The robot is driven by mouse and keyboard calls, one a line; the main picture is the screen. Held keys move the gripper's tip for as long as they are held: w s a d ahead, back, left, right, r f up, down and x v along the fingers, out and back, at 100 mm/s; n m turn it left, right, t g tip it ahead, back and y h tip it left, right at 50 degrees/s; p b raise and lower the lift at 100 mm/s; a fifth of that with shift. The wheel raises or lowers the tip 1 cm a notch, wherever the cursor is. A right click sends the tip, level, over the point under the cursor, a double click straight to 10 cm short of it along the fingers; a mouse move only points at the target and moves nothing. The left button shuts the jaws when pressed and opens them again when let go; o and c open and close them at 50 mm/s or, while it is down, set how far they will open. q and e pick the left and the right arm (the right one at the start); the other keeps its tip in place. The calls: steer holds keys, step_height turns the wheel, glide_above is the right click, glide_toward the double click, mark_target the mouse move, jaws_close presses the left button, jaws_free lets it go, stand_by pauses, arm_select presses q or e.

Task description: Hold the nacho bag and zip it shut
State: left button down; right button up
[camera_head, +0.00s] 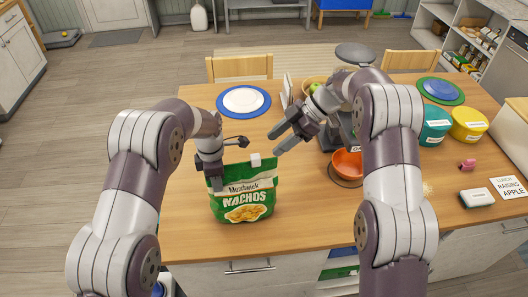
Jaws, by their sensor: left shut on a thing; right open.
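The green nacho bag (242,196) stands upright on the wooden table, its printed front facing me. A small white zip slider (256,160) sits on its top edge, right of the middle. My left gripper (216,183) is shut on the nacho bag at its upper left side. My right gripper (277,143) is open and empty, above and to the right of the slider, apart from the bag. I cannot tell how far the zip is closed.
An orange bowl (347,163) stands right of the bag by a dark kitchen scale. A white plate on a blue mat (243,101) lies behind. Teal (435,128) and yellow (468,124) containers stand at the right. The table left of the bag is clear.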

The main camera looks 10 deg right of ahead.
steer(key=v, duration=0.4)
steer(key=shift+d+r, duration=0.15)
